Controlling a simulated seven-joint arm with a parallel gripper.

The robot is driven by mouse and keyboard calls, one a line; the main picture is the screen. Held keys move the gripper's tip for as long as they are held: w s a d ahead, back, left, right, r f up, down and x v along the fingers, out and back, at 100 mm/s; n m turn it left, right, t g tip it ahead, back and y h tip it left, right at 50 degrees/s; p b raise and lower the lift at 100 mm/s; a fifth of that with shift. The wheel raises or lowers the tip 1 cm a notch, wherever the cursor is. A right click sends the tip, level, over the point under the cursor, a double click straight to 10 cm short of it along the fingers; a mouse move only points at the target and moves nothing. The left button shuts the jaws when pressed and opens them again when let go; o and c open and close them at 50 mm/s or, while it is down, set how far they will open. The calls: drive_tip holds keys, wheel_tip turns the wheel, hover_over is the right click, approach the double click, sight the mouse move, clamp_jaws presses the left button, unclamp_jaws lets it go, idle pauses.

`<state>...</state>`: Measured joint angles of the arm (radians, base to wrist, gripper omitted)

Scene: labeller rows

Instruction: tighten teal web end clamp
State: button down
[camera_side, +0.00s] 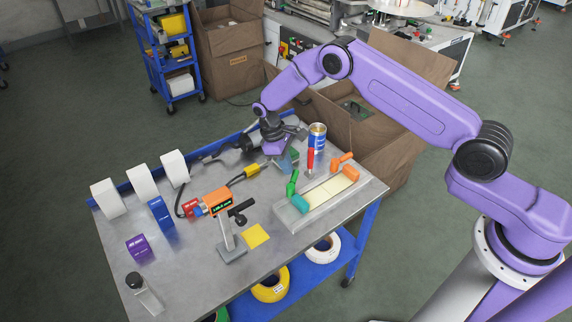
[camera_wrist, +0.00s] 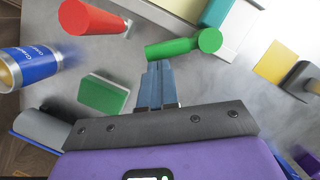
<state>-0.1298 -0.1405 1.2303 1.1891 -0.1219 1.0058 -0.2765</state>
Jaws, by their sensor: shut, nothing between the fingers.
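The teal web end clamp (camera_side: 300,203) sits at the near left end of a grey fixture that holds a pale yellow strip (camera_side: 335,187). In the wrist view a teal part (camera_wrist: 214,13) shows at the top edge, partly cut off. A green handle (camera_side: 292,184) stands by the clamp; it lies across the wrist view (camera_wrist: 180,47) just beyond my fingertips. My gripper (camera_side: 287,165) points down over the table behind the clamp. In the wrist view its blue fingers (camera_wrist: 157,68) are together and empty, close to the green handle's left end; contact cannot be told.
A red handle (camera_side: 310,161) and a blue can (camera_side: 317,136) stand right of my gripper. Orange clamp parts (camera_side: 350,172) are at the fixture's far end. A green-and-white block (camera_wrist: 103,103) lies left of the fingers. An orange display unit (camera_side: 217,201) stands left, with a yellow note (camera_side: 255,236) nearby.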

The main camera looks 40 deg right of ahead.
drive_tip(key=w+a+r, duration=0.2)
drive_tip(key=w+r, duration=0.1)
drive_tip(key=r, duration=0.3)
drive_tip(key=w+a+r, duration=0.2)
drive_tip(key=a+r, duration=0.1)
drive_tip(key=r, duration=0.2)
drive_tip(key=s+a+r+n+t, duration=0.1)
drive_tip(key=s+a+r+n, duration=0.15)
drive_tip(key=s+r, duration=0.5)
drive_tip(key=s+d+r+n+t, duration=0.1)
drive_tip(key=s+r, duration=0.2)
drive_tip(key=s, duration=0.5)
drive_tip(key=s+d+r+y, duration=0.1)
drive_tip(key=s+d+r, duration=0.15)
drive_tip(key=s, duration=0.45)
drive_tip(key=s+d+r+n+t, duration=0.1)
drive_tip(key=s+r, duration=0.2)
drive_tip(key=s, duration=0.5)
drive_tip(key=s+d+f+y, duration=0.1)
drive_tip(key=s+d, duration=0.8)
drive_tip(key=s, duration=0.4)
drive_tip(key=shift+f+n, duration=0.4)
drive_tip(key=shift+n, duration=0.05)
drive_tip(key=shift+a, duration=0.1)
